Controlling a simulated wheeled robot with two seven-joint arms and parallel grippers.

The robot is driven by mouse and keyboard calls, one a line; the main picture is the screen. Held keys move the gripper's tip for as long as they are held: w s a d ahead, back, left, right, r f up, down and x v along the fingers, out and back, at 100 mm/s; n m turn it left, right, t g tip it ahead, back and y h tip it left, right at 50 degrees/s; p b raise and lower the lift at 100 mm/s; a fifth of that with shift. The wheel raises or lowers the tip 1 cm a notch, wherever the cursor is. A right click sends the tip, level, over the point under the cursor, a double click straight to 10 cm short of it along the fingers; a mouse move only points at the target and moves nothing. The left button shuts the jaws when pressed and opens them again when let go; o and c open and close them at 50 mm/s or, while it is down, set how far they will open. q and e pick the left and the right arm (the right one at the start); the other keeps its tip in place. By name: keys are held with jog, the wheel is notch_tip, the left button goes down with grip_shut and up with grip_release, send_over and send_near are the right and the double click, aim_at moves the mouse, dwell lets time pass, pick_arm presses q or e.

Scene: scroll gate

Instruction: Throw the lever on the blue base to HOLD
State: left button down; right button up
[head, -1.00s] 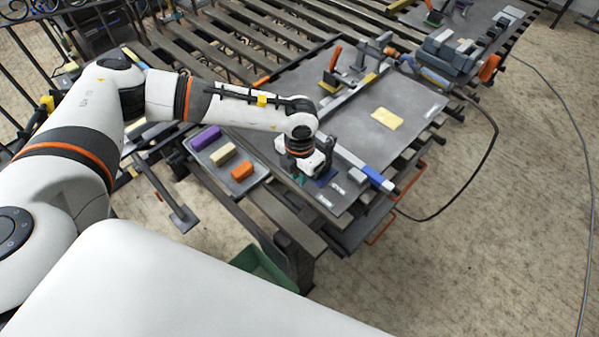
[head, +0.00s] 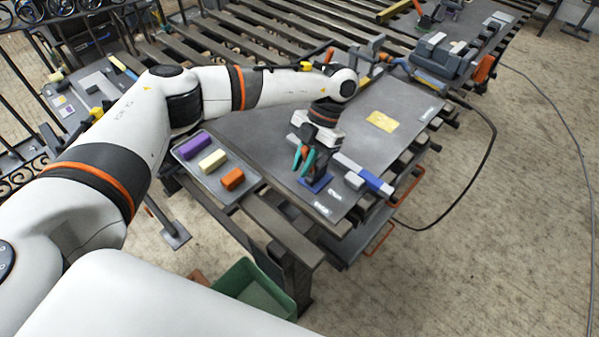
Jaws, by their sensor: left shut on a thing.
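The blue base (head: 316,184) sits on the grey table top near its front edge, below my left gripper. My left gripper (head: 305,163) points down just above and left of the base and is shut on the lever. Orange and teal parts show at its fingers; I cannot tell cleanly which belong to the lever. Most of the lever is hidden by the gripper, so its exact tilt is unclear. Small white labels (head: 321,208) lie in front of the base, too small to read. My right gripper is not in view.
A grey tray (head: 208,181) with purple, cream and orange blocks is left of the gripper. A yellow pad (head: 381,121) lies on the table. A blue-and-white bar (head: 365,175) is close right of the base. A green bin (head: 255,290) stands below the front edge.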

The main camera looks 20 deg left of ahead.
pick_arm(q)
jog(key=shift+w+d+r+g+b, duration=0.1)
jog(key=shift+w+g+b, duration=0.2)
jog(key=shift+g+b, duration=0.1)
jog(key=shift+r, duration=0.1)
jog(key=c, duration=1.4)
grip_release()
jog(key=shift+o, duration=0.2)
jog(key=shift+w, duration=0.15)
jog(key=shift+b+v, duration=0.7)
jog(key=shift+v, duration=0.35)
jog(key=v, duration=0.9)
jog(key=shift+w+d+r+p, duration=0.2)
jog(key=shift+r+p, duration=0.1)
jog(key=shift+p, duration=0.1)
